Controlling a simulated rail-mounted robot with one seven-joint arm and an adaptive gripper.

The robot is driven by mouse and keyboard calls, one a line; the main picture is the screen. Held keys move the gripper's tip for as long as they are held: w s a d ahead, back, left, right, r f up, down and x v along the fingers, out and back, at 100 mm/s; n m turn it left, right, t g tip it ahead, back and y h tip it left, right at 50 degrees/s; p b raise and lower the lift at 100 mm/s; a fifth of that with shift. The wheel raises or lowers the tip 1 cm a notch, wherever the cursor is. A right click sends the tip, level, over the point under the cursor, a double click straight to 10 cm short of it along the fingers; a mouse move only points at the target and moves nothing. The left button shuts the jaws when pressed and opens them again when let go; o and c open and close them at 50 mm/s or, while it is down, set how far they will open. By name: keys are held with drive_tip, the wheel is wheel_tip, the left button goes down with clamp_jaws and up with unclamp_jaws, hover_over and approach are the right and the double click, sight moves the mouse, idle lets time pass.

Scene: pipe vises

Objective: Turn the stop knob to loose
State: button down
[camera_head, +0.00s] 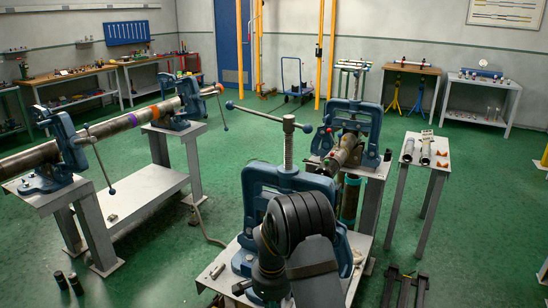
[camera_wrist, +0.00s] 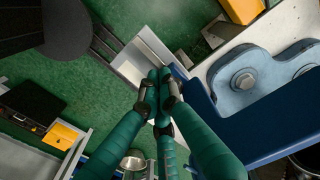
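No stop knob can be made out in either view; it may be hidden or too small to tell. In the wrist view my gripper (camera_wrist: 161,74) has teal fingers with dark joints, and their tips come together near the middle. Nothing shows between the tips. A blue vise base (camera_wrist: 230,76) with a round bolt lies just right of the fingers, and a blue bar runs beside them. In the head view my black arm hides the gripper. The near blue vise (camera_head: 258,180), with an upright screw and a cross handle (camera_head: 262,115), stands behind my arm.
A second blue vise (camera_head: 355,118) holds a pipe (camera_head: 345,150) behind the near one. At the left a long pipe (camera_head: 110,127) rests in two vises on stands. A small side table (camera_head: 428,160) holds loose parts at right. Green floor is open between the stands.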

wheel_tip(320, 180, up, 5)
drive_tip(key=p, duration=0.4)
drive_tip(key=shift+d+r, duration=0.15)
drive_tip(key=shift+r, duration=0.05)
drive_tip(key=shift+s, duration=0.1)
